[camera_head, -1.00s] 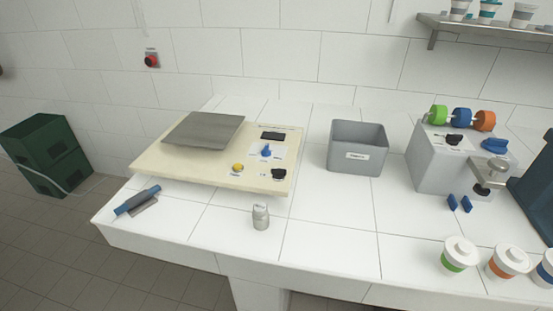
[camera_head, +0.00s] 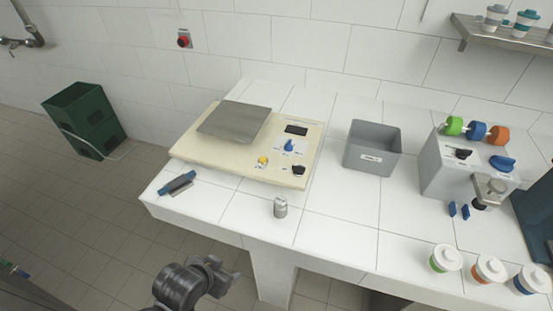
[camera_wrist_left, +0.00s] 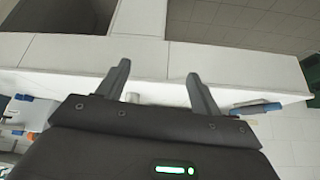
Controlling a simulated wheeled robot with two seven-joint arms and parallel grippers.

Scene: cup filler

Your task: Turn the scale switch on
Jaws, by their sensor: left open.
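The scale has a cream base (camera_head: 232,167) with a grey metal plate (camera_head: 234,122) and a dark display (camera_head: 296,130). Its panel carries a blue knob (camera_head: 289,146), a yellow button (camera_head: 263,161) and a black switch (camera_head: 299,170) near the front right corner. The switch's label is too small to read. My left gripper (camera_head: 224,272) is low in front of the counter, below and apart from the scale. In the left wrist view its two fingers (camera_wrist_left: 158,74) are spread, with nothing between them. My right gripper is not in view.
A small metal weight (camera_head: 280,207) stands in front of the scale, and a blue-handled tool (camera_head: 177,184) lies at left. A grey bin (camera_head: 372,149) and a grey machine (camera_head: 455,170) stand to the right. Lidded cups (camera_head: 446,258) stand front right. The counter front is mostly clear.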

